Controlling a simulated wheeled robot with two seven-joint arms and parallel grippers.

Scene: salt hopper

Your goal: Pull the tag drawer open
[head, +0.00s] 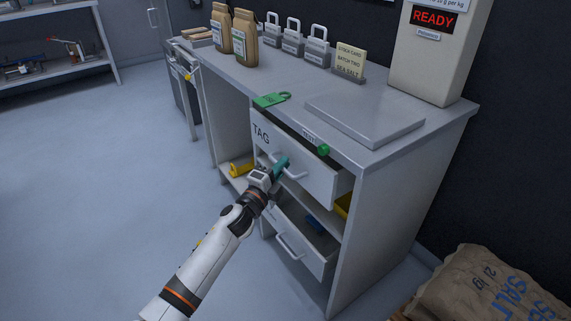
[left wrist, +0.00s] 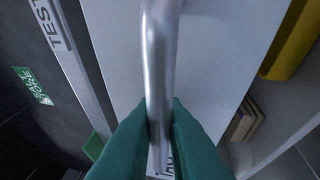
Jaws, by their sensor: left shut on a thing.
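The tag drawer (head: 325,180) is the pale upper drawer under the bench, with TAG lettered on its front. It stands partly out, with a narrow dark gap along its top. My left gripper (head: 281,166) has its teal fingers shut on the drawer's handle (head: 298,177). In the left wrist view the fingers (left wrist: 159,125) close on both sides of the metal handle bar (left wrist: 160,50), with the pale drawer front (left wrist: 215,55) behind it. The fingers hide part of the handle. My right gripper is in neither view.
The bench top holds a green tag (head: 271,99), a flat grey plate (head: 364,118), paper bags (head: 245,38) and padlock-shaped blocks (head: 292,38). A lower drawer (head: 305,240) is below. A salt sack (head: 490,290) lies front right. Floor at left is clear.

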